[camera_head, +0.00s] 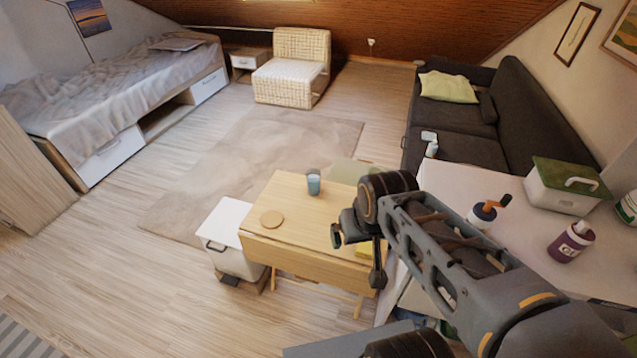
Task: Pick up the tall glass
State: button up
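A bluish glass (313,185) stands upright near the back edge of the small wooden table (285,225). It is the only drinking glass I can make out. My gripper (357,260) hangs over the right part of the table, to the right of the glass and nearer to me. Its two dark fingers are spread apart, with nothing visible between them. The glass is clear of the gripper and fully in view.
The white counter (480,180) at right holds bottles and a green-lidded box (566,186). Floor at left is clear.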

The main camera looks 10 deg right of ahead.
aim_at(313, 175)
jog(key=u, duration=2.2)
jog(key=i, duration=1.85)
jog(key=z, duration=3.55)
jog(key=i, duration=0.5)
